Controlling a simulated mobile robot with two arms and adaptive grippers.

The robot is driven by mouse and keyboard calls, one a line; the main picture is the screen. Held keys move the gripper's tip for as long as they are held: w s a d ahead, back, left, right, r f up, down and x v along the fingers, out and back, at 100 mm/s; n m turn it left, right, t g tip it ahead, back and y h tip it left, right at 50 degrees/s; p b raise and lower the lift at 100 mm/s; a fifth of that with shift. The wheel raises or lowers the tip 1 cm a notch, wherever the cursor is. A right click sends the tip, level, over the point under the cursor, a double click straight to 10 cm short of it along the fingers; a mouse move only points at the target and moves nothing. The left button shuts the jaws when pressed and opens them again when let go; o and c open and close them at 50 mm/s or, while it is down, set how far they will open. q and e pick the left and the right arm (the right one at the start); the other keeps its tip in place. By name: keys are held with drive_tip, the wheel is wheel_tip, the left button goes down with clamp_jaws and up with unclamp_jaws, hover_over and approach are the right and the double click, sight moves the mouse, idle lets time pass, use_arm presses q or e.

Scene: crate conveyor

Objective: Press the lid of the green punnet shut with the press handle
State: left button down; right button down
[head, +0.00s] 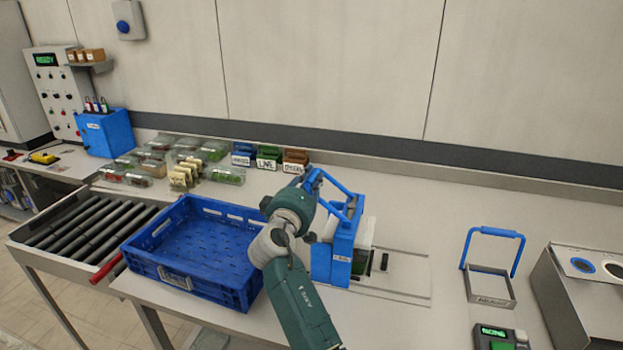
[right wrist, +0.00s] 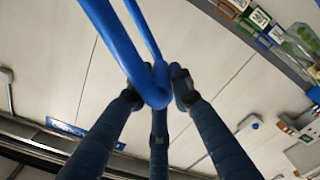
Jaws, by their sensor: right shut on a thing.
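The blue press (head: 335,258) stands on the table right of the blue crate. Its blue handle (head: 338,186) is raised at the top of the press. My right gripper (head: 312,182) is shut on this handle. In the right wrist view, the dark fingers (right wrist: 158,100) close around the blue bar (right wrist: 122,45). A pale, clear-looking box with some dark green (head: 362,258) shows at the right side of the press, partly hidden by it; I cannot tell how its lid sits. My left gripper is not in view.
The empty blue crate (head: 170,282) stands left of my right arm, beside a roller conveyor (head: 82,238). Several clear punnets (head: 225,174) and labelled bins (head: 268,158) are at the back. A blue-handled frame (head: 492,284) and a scale (head: 500,338) stand at the right.

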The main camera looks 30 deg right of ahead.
drive_tip(key=shift+w+f+n+b, duration=0.15)
drive_tip(key=shift+f+n+b, duration=0.25)
drive_tip(key=shift+f, duration=0.15)
wheel_tip(320, 180, down, 8)
drive_tip(key=w+a+n+b, duration=0.1)
drive_tip(key=n+b, duration=0.4)
drive_tip(key=n, duration=0.1)
drive_tip(key=shift+w+a, duration=0.2)
drive_tip(key=shift+w, duration=0.15)
drive_tip(key=shift+f, duration=0.25)
drive_tip(key=c, duration=1.6)
unclamp_jaws()
drive_tip(key=shift+d+f, duration=0.15)
drive_tip(key=shift+d, duration=0.1)
drive_tip(key=shift+s+a, duration=0.1)
